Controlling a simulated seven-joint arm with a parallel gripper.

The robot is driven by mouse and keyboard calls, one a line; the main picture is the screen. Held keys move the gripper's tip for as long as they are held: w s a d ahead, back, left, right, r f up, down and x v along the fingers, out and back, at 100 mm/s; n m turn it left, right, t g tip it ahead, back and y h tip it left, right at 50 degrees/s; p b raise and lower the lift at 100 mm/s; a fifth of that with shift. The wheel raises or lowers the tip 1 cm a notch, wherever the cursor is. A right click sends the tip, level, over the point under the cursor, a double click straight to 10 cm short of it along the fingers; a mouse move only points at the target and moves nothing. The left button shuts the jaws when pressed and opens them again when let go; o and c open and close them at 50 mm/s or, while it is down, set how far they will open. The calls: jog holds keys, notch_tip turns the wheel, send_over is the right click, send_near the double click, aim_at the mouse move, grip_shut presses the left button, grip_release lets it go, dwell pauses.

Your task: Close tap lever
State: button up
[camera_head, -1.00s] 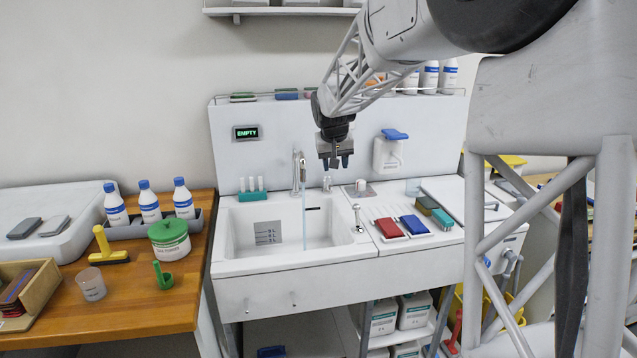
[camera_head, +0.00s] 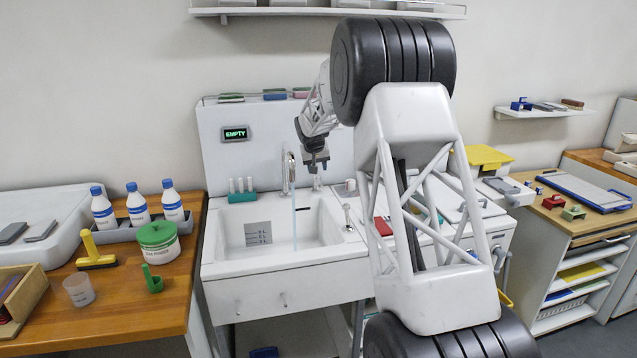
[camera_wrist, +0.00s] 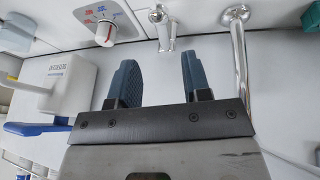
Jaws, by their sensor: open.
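The chrome tap spout (camera_head: 290,172) stands at the back of the white sink (camera_head: 222,246), and a thin stream of water (camera_head: 294,228) falls from it. The spout also shows at the right of the wrist view (camera_wrist: 240,60). A small chrome tap lever (camera_wrist: 162,28) shows in the wrist view, in line with the gap between my fingers and beyond their tips. In the head view the lever (camera_head: 317,183) stands just right of the spout. My gripper (camera_wrist: 156,62) is open and empty; in the head view it (camera_head: 317,168) hangs just above the lever, with contact unclear.
A dial with red and blue marks (camera_wrist: 105,30) and a white dispenser with a blue lever (camera_wrist: 60,82) are left of my fingers in the wrist view. A teal rack (camera_head: 242,197) stands left of the spout. A display (camera_head: 236,134) reads EMPTY. My arm hides part of the right counter.

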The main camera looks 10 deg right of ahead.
aim_at(319, 183)
jog(key=shift+w+d+f, duration=0.1)
jog(key=shift+w+f, duration=0.4)
jog(key=shift+w, duration=0.25)
jog(key=shift+f, duration=0.1)
jog(key=shift+x, duration=3.8)
grip_shut()
